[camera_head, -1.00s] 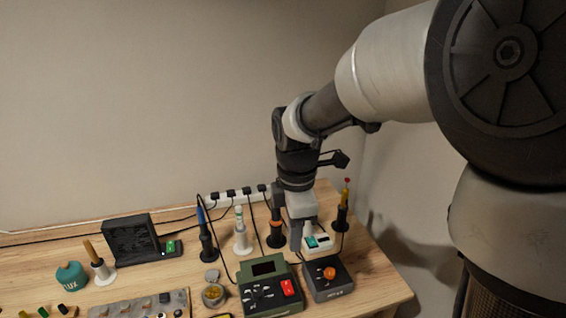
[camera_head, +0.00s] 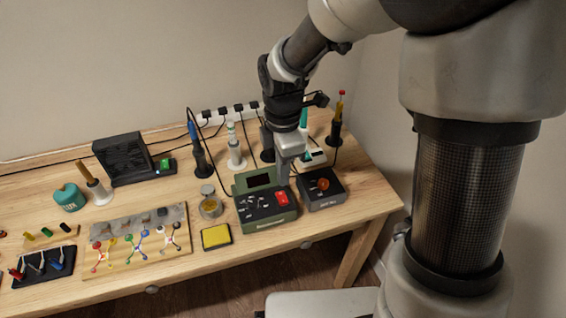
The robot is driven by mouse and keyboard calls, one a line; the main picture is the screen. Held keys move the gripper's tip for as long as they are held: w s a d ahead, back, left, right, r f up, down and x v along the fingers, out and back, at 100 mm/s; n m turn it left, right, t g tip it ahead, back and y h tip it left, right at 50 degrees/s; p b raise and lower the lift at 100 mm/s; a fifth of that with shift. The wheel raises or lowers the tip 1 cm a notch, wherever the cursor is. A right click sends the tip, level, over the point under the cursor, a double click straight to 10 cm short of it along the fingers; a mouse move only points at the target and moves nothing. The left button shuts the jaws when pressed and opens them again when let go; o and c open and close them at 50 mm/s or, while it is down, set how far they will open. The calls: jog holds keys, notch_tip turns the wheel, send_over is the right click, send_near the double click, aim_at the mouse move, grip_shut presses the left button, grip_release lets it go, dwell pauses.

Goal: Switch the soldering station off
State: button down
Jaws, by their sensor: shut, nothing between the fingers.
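The green soldering station (camera_head: 266,216) stands near the right end of the workbench. It has a dark display at the back and a red rocker switch (camera_head: 281,199) at the right of its sloped face. Whether the switch is pressed on or off is too small to tell. My gripper (camera_head: 284,182) points down and is shut and empty. Its fingertips are over the right rear of the station, just behind the red switch. I cannot tell if they touch it. The gripper hides part of the station's rear right edge.
A dark box (camera_head: 322,195) with an orange knob stands close on the right. A white device (camera_head: 315,158) is behind. Upright tool holders and cables line the back. A small jar (camera_head: 210,207) and yellow sponge (camera_head: 216,237) are on the left. The bench front right is clear.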

aim_at(283, 201)
notch_tip(283, 201, down, 7)
jog(key=shift+r+b, duration=0.1)
jog(key=shift+b, duration=0.6)
